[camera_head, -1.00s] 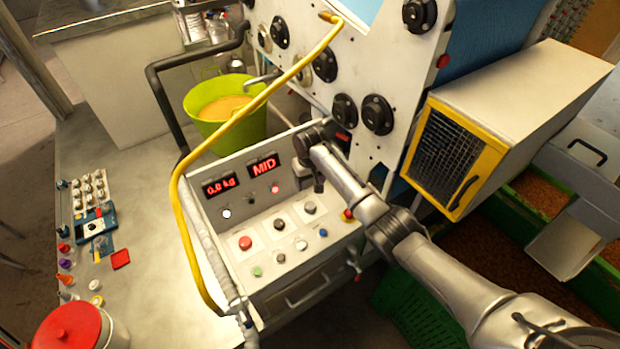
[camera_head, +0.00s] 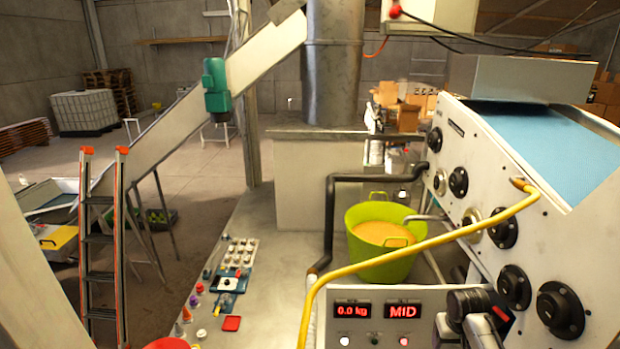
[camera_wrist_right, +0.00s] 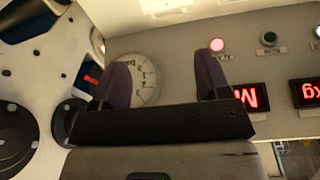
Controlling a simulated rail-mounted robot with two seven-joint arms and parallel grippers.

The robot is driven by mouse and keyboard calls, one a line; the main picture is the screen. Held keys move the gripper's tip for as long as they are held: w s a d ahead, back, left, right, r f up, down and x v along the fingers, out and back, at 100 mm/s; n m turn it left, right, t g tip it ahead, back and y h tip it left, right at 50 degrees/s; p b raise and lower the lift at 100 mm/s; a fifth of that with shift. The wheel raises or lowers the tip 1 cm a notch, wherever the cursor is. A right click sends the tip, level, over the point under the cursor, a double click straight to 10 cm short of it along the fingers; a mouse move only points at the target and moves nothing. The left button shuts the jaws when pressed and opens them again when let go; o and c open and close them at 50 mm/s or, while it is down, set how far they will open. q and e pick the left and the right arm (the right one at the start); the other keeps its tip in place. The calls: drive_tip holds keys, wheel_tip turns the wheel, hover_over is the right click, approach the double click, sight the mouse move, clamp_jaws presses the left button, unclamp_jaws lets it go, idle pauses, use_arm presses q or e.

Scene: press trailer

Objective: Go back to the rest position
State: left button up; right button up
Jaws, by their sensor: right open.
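My right gripper (camera_head: 470,308) is at the lower right of the head view, in front of the right end of the control panel (camera_head: 375,294). In the right wrist view its two dark fingers (camera_wrist_right: 162,80) stand apart with nothing held between them. A round dial (camera_wrist_right: 147,80) on the panel shows behind the gap; I cannot tell how far away it is. The panel's red displays read 0.0 kg (camera_head: 352,310) and MID (camera_head: 403,311). My left gripper is in neither view.
A yellow hose (camera_head: 430,243) arches over the panel. Behind it stands a green bucket (camera_head: 385,268) of orange-brown contents. The white machine face (camera_head: 475,165) with black knobs rises at the right. Small bottles and a red square (camera_head: 232,324) lie on the bench at left.

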drive_tip(key=w+a+r+n+t+h, duration=0.1)
drive_tip(key=a+r+t, duration=0.2)
drive_tip(key=r, duration=0.6)
drive_tip(key=w+a+r+n+t, duration=0.15)
drive_tip(key=r+t, duration=0.25)
drive_tip(key=r, duration=0.5)
drive_tip(key=s+a+r+n+t, duration=0.1)
drive_tip(key=s+a+t, duration=0.1)
drive_tip(key=s+a, duration=0.55)
drive_tip(key=s+a+f+g+p, duration=0.1)
drive_tip(key=s+a+f+g, duration=0.1)
drive_tip(key=s+f, duration=0.5)
drive_tip(key=s+a+f+g+y+p, duration=0.1)
drive_tip(key=s+f, duration=0.7)
drive_tip(key=s, duration=1)
drive_tip(key=s+a+f+g+y+p, duration=0.1)
drive_tip(key=s+a+f+g, duration=0.1)
drive_tip(key=s+f, duration=0.5)
drive_tip(key=s+g, duration=0.1)
drive_tip(key=s, duration=0.4)
drive_tip(key=shift+s+a+f+g, duration=0.3)
drive_tip(key=shift+s+a+f, duration=0.05)
drive_tip(key=shift+s+a, duration=0.05)
